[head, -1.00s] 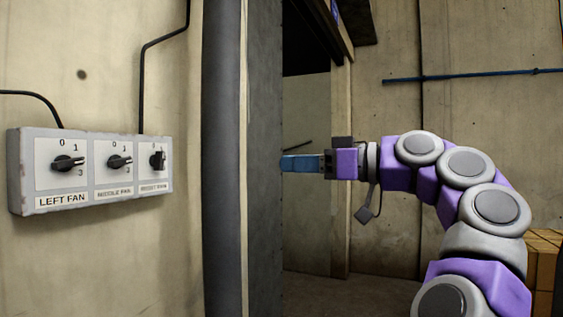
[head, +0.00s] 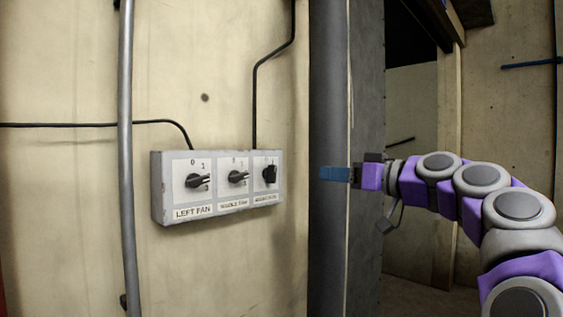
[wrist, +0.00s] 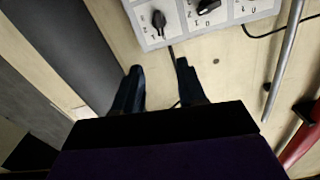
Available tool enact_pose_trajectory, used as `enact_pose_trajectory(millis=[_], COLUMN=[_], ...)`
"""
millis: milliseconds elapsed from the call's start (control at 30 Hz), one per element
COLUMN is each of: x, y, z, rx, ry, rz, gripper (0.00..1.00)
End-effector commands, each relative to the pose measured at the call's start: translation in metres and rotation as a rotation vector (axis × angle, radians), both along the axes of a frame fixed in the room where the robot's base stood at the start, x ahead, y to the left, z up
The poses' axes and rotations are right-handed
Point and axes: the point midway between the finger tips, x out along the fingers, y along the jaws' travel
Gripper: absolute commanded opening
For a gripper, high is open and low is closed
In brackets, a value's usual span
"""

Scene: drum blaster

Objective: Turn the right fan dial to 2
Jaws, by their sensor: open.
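A grey fan control box (head: 218,206) is fixed to the wall, with three black dials on white plates. The right fan dial (head: 270,174) is the rightmost in the head view, its handle near upright; its numbers and label are too small to read. The same dial appears at the top of the wrist view (wrist: 158,20). My gripper (head: 322,173) is to the right of the box at about dial height, apart from it. In the wrist view its two blue fingers (wrist: 158,78) are spread and empty, with the dial beyond them.
The middle fan dial (head: 238,177) and left fan dial (head: 197,181) sit beside it, handles pointing right. Black cables run from the box. A grey pipe (head: 130,150) stands left of it; a dark column (head: 326,90) stands right, behind my gripper.

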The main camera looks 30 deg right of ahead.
Motion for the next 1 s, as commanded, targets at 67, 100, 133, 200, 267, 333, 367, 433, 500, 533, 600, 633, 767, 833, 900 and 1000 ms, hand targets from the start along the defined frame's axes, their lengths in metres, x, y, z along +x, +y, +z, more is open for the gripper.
enact_pose_trajectory(millis=[67,100,133,200,267,333,367,433,500,533,600,633,767,833,900,1000], x=[0.007,0.01,0.012,0.018,0.027,0.039,0.045,0.057,0.07,0.075,0.088,0.094,0.117,0.129,0.141,0.152], y=[0.003,0.004,0.004,0.006,0.009,0.014,0.015,0.019,0.025,0.027,0.032,0.034,0.044,0.047,0.05,0.055], z=[-0.001,-0.002,-0.002,-0.003,-0.003,-0.005,-0.004,-0.004,-0.003,-0.003,-0.003,-0.004,-0.002,-0.003,-0.003,-0.002], rx=[0.004,0.003,0.003,0.003,0.002,0.002,0.002,0.003,0.002,0.001,0.002,0.002,0.0,0.001,0.002,0.002], ry=[0.005,0.006,0.006,0.007,0.009,0.011,0.011,0.009,0.008,0.009,0.009,0.009,0.007,0.008,0.009,0.006], rz=[-0.003,-0.003,-0.003,-0.003,-0.002,-0.002,-0.003,-0.005,-0.004,-0.004,-0.003,-0.003,-0.003,-0.004,-0.005,-0.004], gripper=[0.4,0.4,0.4,0.4,0.4,0.4,0.4,0.4,0.4,0.4,0.4,0.4,0.4,0.4,0.4,0.4])
